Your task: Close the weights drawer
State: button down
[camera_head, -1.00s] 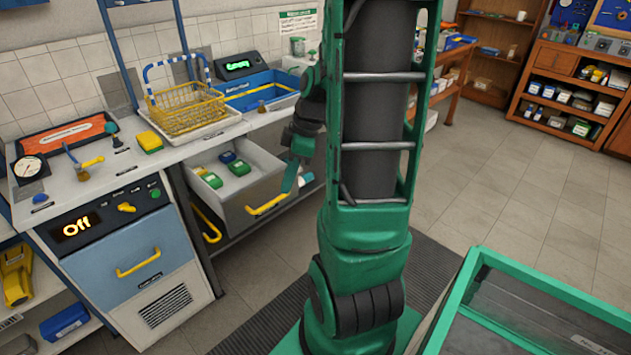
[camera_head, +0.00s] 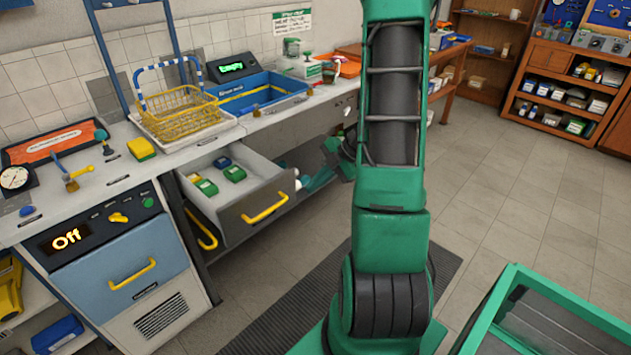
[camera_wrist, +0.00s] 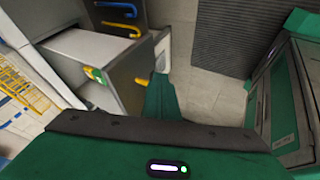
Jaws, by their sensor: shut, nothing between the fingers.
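The weights drawer is pulled out under the counter, and its grey front (camera_head: 237,222) carries a yellow bar handle (camera_head: 265,208). Several small green, blue and yellow weights (camera_head: 207,187) lie inside its white interior. In the wrist view the drawer front (camera_wrist: 128,75) and its handle (camera_wrist: 141,81) are left of my gripper (camera_wrist: 161,92). My gripper (camera_head: 318,180) is shut and empty, its teal fingers just right of the drawer in the head view. The drawer's corner partly hides the fingertips there. I cannot tell whether they touch the drawer.
Above the drawer, the counter holds a yellow wire basket (camera_head: 183,112) and a blue tray (camera_head: 262,92). A blue-fronted unit reading "Off" (camera_head: 118,262) stands left. A green-framed case (camera_head: 540,315) is at the lower right. Floor (camera_head: 500,200) is free to the right.

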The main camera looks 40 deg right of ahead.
aim_at(295, 189)
jog(key=w+f, duration=0.1)
jog(key=w, duration=0.1)
jog(key=w+a+f, duration=0.1)
jog(key=w, duration=0.1)
jog(key=w+a+f, duration=0.1)
jog(key=w+f, duration=0.1)
jog(key=shift+w+a, duration=0.15)
